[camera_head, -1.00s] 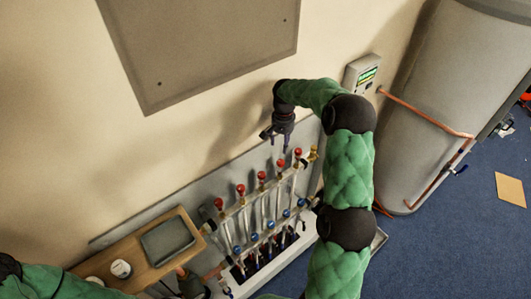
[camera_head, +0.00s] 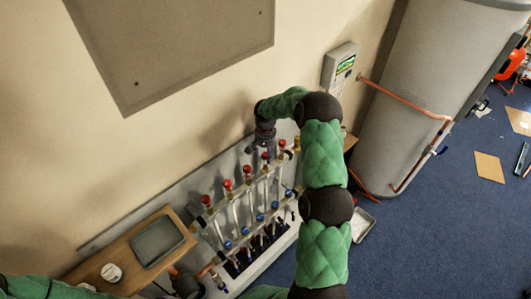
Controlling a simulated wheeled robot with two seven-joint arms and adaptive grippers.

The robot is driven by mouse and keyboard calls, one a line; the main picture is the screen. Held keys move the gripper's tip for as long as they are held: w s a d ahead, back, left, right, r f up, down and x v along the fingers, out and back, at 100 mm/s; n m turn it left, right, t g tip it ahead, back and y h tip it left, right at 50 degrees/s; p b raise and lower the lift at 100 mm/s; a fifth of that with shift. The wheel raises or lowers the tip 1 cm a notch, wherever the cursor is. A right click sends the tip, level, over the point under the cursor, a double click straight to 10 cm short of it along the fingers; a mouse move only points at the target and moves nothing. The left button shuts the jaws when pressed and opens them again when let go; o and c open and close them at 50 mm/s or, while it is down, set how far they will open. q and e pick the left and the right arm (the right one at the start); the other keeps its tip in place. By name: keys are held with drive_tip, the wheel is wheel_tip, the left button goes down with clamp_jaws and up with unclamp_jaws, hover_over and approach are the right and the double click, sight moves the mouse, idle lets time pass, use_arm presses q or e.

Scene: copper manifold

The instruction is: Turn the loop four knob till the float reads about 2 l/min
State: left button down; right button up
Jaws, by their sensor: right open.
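The copper manifold (camera_head: 238,203) stands against the wall with a row of red knobs on top, clear float tubes below them and blue knobs lower down. The fourth red knob from the left (camera_head: 265,156) is directly below my right gripper (camera_head: 265,149). The gripper points down, open, with its fingers close around or just above this knob; I cannot tell whether they touch it. The float readings are too small to read. My left arm shows at the bottom left, but its gripper is out of view.
A wooden shelf (camera_head: 96,262) with a grey tray (camera_head: 158,242) and a white round pot (camera_head: 111,272) is left of the manifold. A wall controller (camera_head: 341,62) and a large grey tank (camera_head: 418,85) with copper pipes stand to the right.

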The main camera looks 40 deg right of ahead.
clamp_jaws()
drive_tip(key=shift+n, duration=0.3)
drive_tip(key=shift+n+b, duration=0.65)
drive_tip(key=shift+n, duration=0.35)
drive_tip(key=n, duration=0.2)
drive_tip(key=shift+n+b, duration=0.3)
drive_tip(key=shift+b, duration=0.1)
drive_tip(key=n, duration=0.5)
drive_tip(key=shift+n+b, duration=0.4)
